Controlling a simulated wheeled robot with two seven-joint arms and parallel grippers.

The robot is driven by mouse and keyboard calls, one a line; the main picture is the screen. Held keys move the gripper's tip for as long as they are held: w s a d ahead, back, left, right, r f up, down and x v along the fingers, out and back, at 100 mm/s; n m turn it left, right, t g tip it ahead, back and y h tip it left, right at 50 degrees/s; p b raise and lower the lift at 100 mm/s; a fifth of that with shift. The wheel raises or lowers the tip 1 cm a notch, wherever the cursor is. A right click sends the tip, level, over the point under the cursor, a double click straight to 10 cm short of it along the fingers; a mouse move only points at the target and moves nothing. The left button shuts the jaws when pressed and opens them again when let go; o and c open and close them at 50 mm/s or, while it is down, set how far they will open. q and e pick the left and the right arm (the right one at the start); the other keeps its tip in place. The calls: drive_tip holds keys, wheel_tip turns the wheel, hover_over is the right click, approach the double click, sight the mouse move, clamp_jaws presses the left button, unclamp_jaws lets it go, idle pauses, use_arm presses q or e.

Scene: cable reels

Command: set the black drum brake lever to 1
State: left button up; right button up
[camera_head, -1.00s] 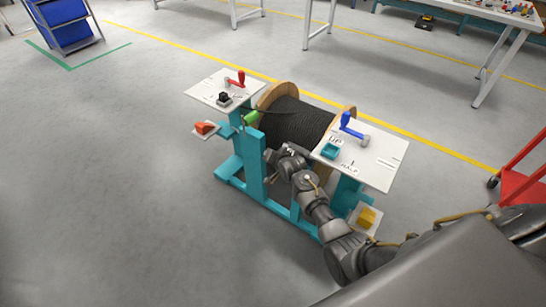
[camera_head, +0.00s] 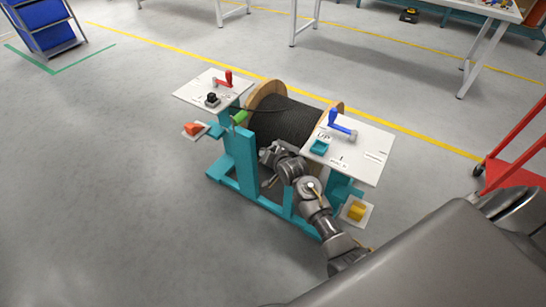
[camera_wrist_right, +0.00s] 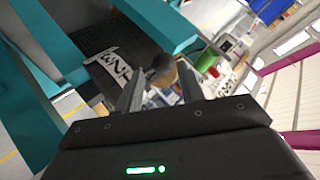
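The black drum (camera_head: 292,118) is a reel of black cable with wooden flanges in a teal stand. My right arm reaches to the near side of the stand, with its gripper (camera_head: 268,156) beside the drum under the right panel. In the right wrist view the gripper (camera_wrist_right: 162,88) has its fingers apart. A dark round knob (camera_wrist_right: 161,70) shows between and beyond the fingertips; contact cannot be told. A white label with black lettering (camera_wrist_right: 108,68) is beside it. I cannot tell which lever is the brake lever or its setting. My left gripper is not in view.
The left panel (camera_head: 190,90) carries a red lever (camera_head: 229,78) and black knob (camera_head: 212,98). The right panel (camera_head: 362,165) carries a blue lever (camera_head: 335,120). A green handle (camera_head: 239,117), orange block (camera_head: 193,128) and yellow block (camera_head: 356,212) also show.

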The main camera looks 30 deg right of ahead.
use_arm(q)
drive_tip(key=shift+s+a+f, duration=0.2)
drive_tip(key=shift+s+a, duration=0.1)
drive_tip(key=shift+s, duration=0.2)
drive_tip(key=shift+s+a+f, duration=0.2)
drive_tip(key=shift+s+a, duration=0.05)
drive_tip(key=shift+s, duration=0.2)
use_arm(e)
drive_tip(key=v, duration=0.4)
